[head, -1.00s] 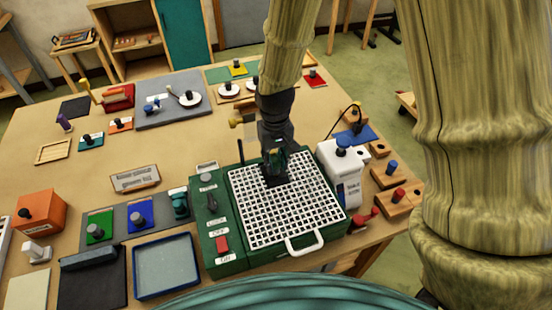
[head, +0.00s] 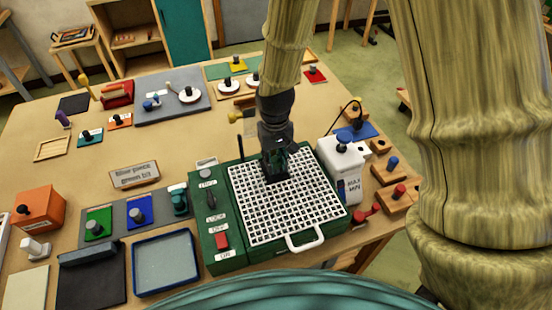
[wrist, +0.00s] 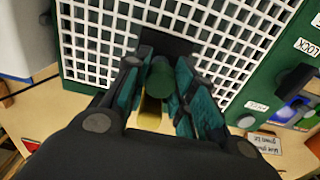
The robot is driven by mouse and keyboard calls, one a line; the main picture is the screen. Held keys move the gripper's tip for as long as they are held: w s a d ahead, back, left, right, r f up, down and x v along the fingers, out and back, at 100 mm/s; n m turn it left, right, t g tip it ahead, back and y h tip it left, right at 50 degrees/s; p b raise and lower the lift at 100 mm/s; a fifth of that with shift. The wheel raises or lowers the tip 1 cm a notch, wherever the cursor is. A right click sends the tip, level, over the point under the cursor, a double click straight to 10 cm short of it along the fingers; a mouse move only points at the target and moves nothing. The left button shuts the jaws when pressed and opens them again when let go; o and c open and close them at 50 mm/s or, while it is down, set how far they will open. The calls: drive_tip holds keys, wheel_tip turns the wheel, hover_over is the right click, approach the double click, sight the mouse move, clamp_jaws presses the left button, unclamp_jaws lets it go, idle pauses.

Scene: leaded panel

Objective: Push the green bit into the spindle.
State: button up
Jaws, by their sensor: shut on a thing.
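My gripper (wrist: 160,80) is shut on the green bit (wrist: 160,75), a dark green cylinder between its two teal-padded fingers in the wrist view. A yellowish part shows just below the bit. In the head view my gripper (head: 275,165) is over the far part of the white grid on the green machine (head: 208,240), and the bit cannot be made out. A dark square (wrist: 165,45) in the grid lies right beside the bit. The spindle is not clearly visible, and I cannot tell whether the bit touches it.
The machine has a LOCK lever (head: 211,200) and a red switch (head: 222,241) on its left side. A white bottle-like container (head: 343,165) stands close on the right. A blue tray (head: 165,264) and coloured blocks lie left. A sign (head: 135,174) reads "Blue piece green bit".

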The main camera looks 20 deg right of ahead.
sight(276, 159)
drive_tip(key=shift+f, duration=0.1)
drive_tip(key=o, duration=1.1)
drive_tip(key=shift+r, duration=6.05)
